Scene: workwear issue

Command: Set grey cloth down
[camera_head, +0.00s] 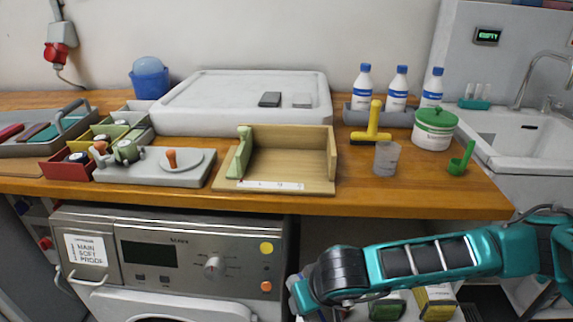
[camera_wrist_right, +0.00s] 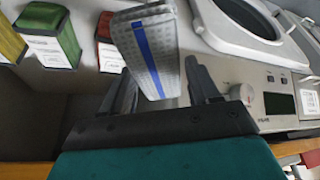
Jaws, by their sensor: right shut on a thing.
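My right gripper (camera_wrist_right: 160,78) is shut on the grey cloth (camera_wrist_right: 148,45), a folded, textured pad with a blue stripe, which sticks out beyond the fingers in the right wrist view. In the head view my right arm reaches in from the right, below the worktop's front edge, and its wrist end (camera_head: 302,290) is in front of the washing machine's right side. The cloth cannot be made out in the head view. My left gripper is in neither view.
The washing machine (camera_head: 190,225) stands under the wooden worktop (camera_head: 420,198). Green (camera_wrist_right: 50,35) and red (camera_wrist_right: 104,42) boxes stand low beside it. On the worktop are a wooden tray (camera_head: 290,150), a clear cup (camera_head: 386,158), a yellow-handled tool (camera_head: 372,125) and a green-lidded tub (camera_head: 433,130).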

